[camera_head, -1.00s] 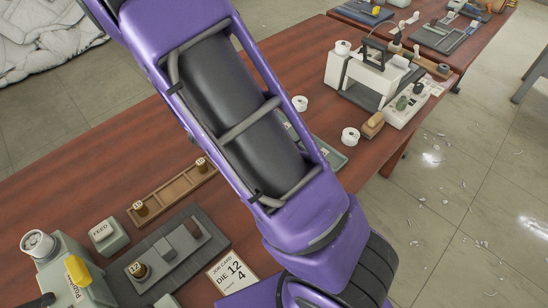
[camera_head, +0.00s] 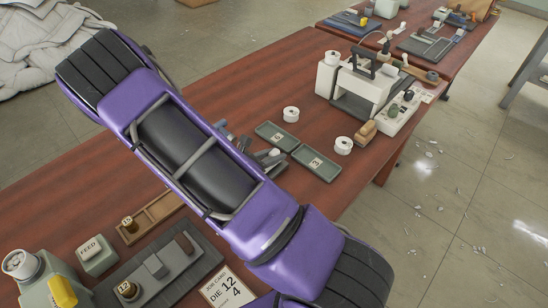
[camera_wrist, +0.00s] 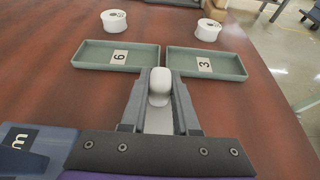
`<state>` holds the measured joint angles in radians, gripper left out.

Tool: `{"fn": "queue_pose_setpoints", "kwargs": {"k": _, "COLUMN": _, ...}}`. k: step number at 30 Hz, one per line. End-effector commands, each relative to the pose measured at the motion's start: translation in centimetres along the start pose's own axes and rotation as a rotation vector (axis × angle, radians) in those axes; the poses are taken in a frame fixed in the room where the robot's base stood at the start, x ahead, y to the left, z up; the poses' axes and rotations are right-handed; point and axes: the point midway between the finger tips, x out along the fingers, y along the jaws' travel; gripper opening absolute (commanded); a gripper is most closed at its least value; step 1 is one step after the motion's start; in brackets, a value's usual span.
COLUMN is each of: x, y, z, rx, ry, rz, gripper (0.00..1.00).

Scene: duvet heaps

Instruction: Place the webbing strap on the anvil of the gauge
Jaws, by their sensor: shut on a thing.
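My gripper (camera_wrist: 158,112) is shut on a pale strap-like piece (camera_wrist: 160,82) with a rounded white end. I take it for the webbing strap, but its full shape is hidden between the fingers. In the head view my gripper (camera_head: 268,158) is above the bench, beside two green trays and partly behind my arm. The held piece is just short of the gap between the trays in the wrist view. I cannot tell for sure which device is the gauge, and no anvil shows clearly.
Green trays marked 6 (camera_head: 277,136) and 3 (camera_head: 317,163) lie on the red-brown bench (camera_head: 80,185). White rolls (camera_head: 291,114) stand behind. A white machine (camera_head: 362,85) is at the back right. A grey-green device (camera_head: 40,278), FEED block (camera_head: 97,253) and wooden rack (camera_head: 151,217) are at lower left.

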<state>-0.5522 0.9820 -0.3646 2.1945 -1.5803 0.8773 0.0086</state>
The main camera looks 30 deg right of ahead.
Motion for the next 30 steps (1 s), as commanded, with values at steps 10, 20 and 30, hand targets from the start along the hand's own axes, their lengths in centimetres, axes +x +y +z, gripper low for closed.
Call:
{"fn": "queue_pose_setpoints", "kwargs": {"k": 10, "x": 0.27, "y": 0.0, "z": -0.65, "rx": 0.0, "ry": 0.0, "rz": 0.0, "gripper": 0.0}}
{"fn": "queue_pose_setpoints", "kwargs": {"k": 20, "x": 0.36, "y": 0.0, "z": -0.89, "rx": 0.0, "ry": 0.0, "rz": 0.001, "gripper": 0.59}}
{"fn": "queue_pose_setpoints", "kwargs": {"k": 30, "x": 0.16, "y": 0.01, "z": -0.39, "rx": 0.0, "ry": 0.0, "rz": 0.001, "gripper": 0.59}}
